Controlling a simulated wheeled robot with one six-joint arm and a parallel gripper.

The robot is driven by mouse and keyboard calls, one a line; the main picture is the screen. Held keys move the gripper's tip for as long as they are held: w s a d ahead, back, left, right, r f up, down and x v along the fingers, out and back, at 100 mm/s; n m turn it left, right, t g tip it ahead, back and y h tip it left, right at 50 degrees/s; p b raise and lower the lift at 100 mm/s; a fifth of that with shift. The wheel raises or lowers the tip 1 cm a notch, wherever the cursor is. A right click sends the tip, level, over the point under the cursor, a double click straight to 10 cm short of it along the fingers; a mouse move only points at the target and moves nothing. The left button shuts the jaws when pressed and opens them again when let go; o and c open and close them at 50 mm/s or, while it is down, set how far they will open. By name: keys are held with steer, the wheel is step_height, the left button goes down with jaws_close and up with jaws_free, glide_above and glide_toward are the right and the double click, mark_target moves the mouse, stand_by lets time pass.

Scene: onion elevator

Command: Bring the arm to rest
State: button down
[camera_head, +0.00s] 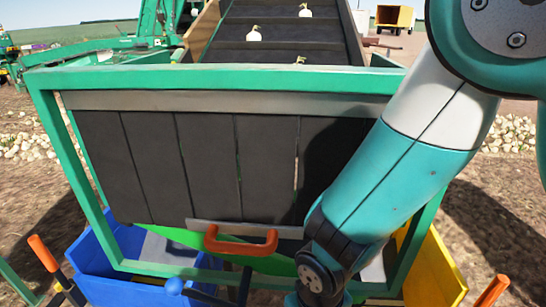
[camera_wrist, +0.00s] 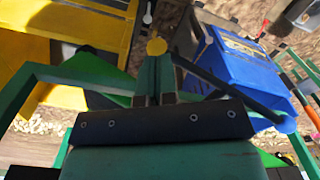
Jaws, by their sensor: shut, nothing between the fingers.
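My arm (camera_head: 415,170), teal and white, reaches down from the upper right in the head view. It passes in front of the green frame's right half, and its dark wrist joint is near the bottom edge. My gripper is out of sight in the head view. In the wrist view my gripper (camera_wrist: 155,68) has its two narrow fingers together, with nothing visible held. A yellow round knob (camera_wrist: 156,46) appears just past the fingertips; I cannot tell whether they touch.
The green frame (camera_head: 210,78) with dark slats and an orange handle (camera_head: 240,242) stands close ahead. Below are a blue bin (camera_head: 140,288), a yellow bin (camera_head: 437,270) and a blue-knobbed lever (camera_wrist: 286,124). A few onions (camera_head: 254,33) lie on the conveyor (camera_head: 280,45).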

steer(key=s+d+r+y+b, duration=0.1)
steer(key=s+d+r+y, duration=0.1)
steer(key=d+r, duration=0.3)
steer(key=s+d+r+n+y+b, duration=0.1)
steer(key=d+r, duration=0.4)
steer(key=r, duration=0.9)
steer(key=s+y+b, duration=0.1)
steer(key=s, duration=0.1)
steer(key=shift+s+r, duration=0.2)
steer(key=shift+s, duration=0.1)
